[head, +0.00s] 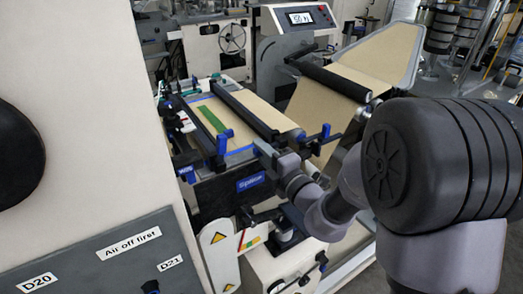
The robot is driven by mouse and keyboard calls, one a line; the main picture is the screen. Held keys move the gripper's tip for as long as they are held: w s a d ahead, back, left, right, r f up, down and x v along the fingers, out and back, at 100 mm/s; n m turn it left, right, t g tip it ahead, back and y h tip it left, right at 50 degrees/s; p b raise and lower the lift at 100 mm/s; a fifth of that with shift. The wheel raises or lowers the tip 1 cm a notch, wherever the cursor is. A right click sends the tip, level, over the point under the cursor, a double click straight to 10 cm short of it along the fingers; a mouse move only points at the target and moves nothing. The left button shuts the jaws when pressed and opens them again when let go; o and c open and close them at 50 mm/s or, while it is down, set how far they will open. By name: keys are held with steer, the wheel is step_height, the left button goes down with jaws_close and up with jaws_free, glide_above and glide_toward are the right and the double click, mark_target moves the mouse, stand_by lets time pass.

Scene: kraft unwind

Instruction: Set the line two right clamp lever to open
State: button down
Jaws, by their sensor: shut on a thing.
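Two dark clamp bars cross the brown web on the splicing table: a left bar (203,122) and a right bar (244,113). A blue lever (223,142) stands at the near end of the left bar. My gripper (259,148) is at the near end of the right bar, shut on a small part there that looks like its clamp lever. The jaws and wrist hide that lever, so its exact angle cannot be told. No line label is readable near the bars.
A green strip (214,121) lies on the web between the bars. A black roller (334,80) carries the web at the right. A pale cabinet with an "Air off first" panel (95,258) fills the left. A lit display (301,18) stands behind.

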mark_target(279, 140)
steer(key=shift+r, duration=0.15)
